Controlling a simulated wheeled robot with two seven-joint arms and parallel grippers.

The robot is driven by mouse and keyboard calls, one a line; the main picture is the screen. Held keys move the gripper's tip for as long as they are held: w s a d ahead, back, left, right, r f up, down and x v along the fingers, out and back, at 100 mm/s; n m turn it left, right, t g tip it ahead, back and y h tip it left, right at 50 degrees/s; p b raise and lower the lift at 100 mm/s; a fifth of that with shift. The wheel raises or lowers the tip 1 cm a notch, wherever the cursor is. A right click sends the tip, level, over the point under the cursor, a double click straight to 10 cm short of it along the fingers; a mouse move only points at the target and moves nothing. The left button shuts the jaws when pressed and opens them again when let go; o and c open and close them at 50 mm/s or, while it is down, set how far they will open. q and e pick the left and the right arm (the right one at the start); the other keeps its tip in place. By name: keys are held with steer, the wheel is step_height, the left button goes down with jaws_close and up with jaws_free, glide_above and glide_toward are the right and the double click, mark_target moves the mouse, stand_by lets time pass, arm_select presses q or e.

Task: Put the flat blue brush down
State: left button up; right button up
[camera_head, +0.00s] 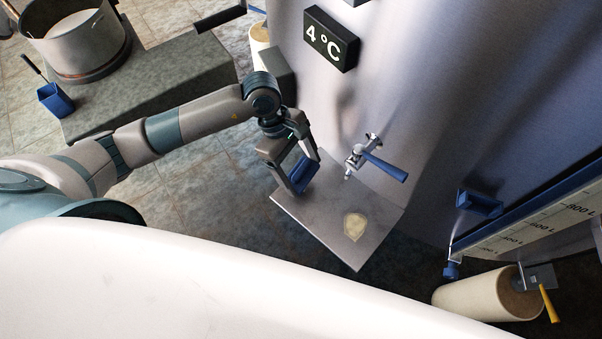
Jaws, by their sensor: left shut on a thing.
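The flat blue brush (300,173) is between the fingers of my left gripper (306,174), which is shut on it. The gripper and brush are over the left back part of a grey metal plate (322,231) below the tank's tap. I cannot tell whether the brush touches the plate. The fingers hide part of the brush. A pale yellowish puddle (355,226) lies on the plate, to the right of the brush. My right gripper is not in view.
The tap (363,150) with a blue lever (384,166) juts from the steel tank (440,90) close right of the gripper. A grey bench (160,85) at the left carries a pot (78,45) and a blue scoop (55,100).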

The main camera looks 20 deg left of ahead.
mark_target(301, 177)
arm_select(q)
steer(key=shift+f, duration=0.15)
step_height(301, 177, down, 3)
steer(key=shift+r+p, duration=0.2)
steer(key=shift+p, duration=0.55)
steer(key=shift+f, duration=0.45)
steer(key=shift+f, duration=0.15)
steer(key=o, duration=1.2)
steer(key=shift+c, duration=0.2)
